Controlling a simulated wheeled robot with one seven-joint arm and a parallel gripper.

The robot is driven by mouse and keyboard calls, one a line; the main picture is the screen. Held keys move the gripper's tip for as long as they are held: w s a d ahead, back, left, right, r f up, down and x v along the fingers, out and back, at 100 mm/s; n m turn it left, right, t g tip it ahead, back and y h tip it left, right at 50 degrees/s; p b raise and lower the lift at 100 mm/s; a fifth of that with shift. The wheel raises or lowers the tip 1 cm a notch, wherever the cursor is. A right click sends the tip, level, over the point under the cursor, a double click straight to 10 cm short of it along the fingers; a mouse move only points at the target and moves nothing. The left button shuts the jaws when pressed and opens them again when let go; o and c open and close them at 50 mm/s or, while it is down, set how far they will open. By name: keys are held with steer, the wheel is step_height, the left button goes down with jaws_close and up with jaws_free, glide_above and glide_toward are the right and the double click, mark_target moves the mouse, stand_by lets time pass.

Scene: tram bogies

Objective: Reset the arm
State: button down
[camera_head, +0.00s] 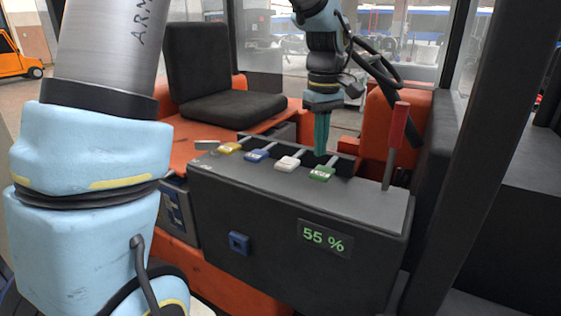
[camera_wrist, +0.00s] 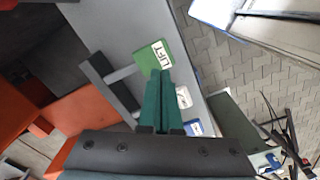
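My gripper (camera_head: 321,150) points down with its green fingers close together, just above the green lever (camera_head: 322,173) on the dark control console (camera_head: 270,225). In the wrist view the gripper fingers (camera_wrist: 160,80) lie side by side with nothing visible between them. The tips appear beside the green lever (camera_wrist: 163,56), which is marked LIFT. I cannot tell whether they touch it. My arm comes down into the cab from above.
White (camera_head: 287,164), blue (camera_head: 257,155) and yellow (camera_head: 229,148) levers stand left of the green one. A red-handled lever (camera_head: 398,125) rises at the console's right. A display (camera_head: 325,238) reads 55 %. A black seat (camera_head: 225,105) and a cab pillar (camera_head: 490,150) flank the space.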

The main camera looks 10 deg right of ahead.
steer(key=s+a+f+m, duration=0.2)
steer(key=a+f, duration=0.2)
steer(key=a, duration=1)
steer(key=s+a+f+m+t, duration=0.1)
steer(key=a+f, duration=0.3)
steer(key=a, duration=1.1)
steer(key=shift+s+a+f+m+t, duration=0.15)
steer(key=shift+s+a+m+t, duration=0.15)
steer(key=shift+s+m, duration=0.4)
